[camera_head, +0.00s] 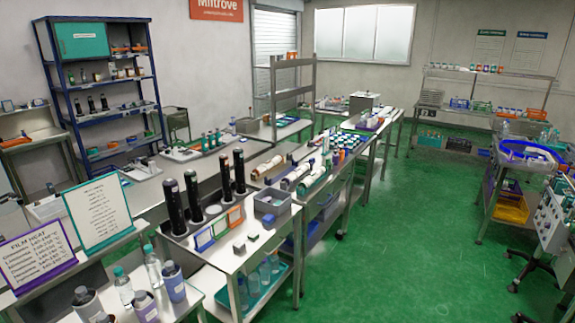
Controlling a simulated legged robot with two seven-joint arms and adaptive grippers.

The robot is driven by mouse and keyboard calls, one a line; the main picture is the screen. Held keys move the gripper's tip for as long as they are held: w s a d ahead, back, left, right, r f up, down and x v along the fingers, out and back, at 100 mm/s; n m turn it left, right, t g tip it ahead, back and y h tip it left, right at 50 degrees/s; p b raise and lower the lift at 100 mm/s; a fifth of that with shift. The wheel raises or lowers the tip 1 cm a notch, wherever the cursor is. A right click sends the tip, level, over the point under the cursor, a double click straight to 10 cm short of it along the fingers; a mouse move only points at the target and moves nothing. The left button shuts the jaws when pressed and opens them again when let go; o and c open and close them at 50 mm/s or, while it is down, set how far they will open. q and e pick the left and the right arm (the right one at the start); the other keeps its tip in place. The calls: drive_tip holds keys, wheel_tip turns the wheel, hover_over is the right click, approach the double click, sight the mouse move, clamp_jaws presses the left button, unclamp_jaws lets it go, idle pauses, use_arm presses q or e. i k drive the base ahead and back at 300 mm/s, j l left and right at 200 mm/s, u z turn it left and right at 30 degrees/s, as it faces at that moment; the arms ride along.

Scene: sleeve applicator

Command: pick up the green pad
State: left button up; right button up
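A small grey block with a greenish top (239,246) sits near the front edge of the metal table (228,264). It may be the green pad, but it is too small to tell. A similar small dark block (252,237) lies just right of it. Neither of my grippers is in view.
Tall black cylinders (174,207) stand in a tray behind coloured square frames (204,239). A grey bin (271,202) is to the right. Bottles (153,268) and signs (98,213) stand at front left. Open green floor (400,250) lies right of the table.

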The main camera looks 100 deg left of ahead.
sight(329, 167)
drive_tip(key=u, duration=3.2)
drive_tip(key=z, duration=1.2)
drive_tip(key=i+j+u, duration=0.15)
drive_tip(key=i, duration=0.35)
drive_tip(key=i+j+u, duration=0.15)
drive_tip(key=i+j, duration=0.15)
drive_tip(key=i, duration=0.25)
drive_tip(key=i+j+u, duration=0.15)
drive_tip(key=i, duration=0.4)
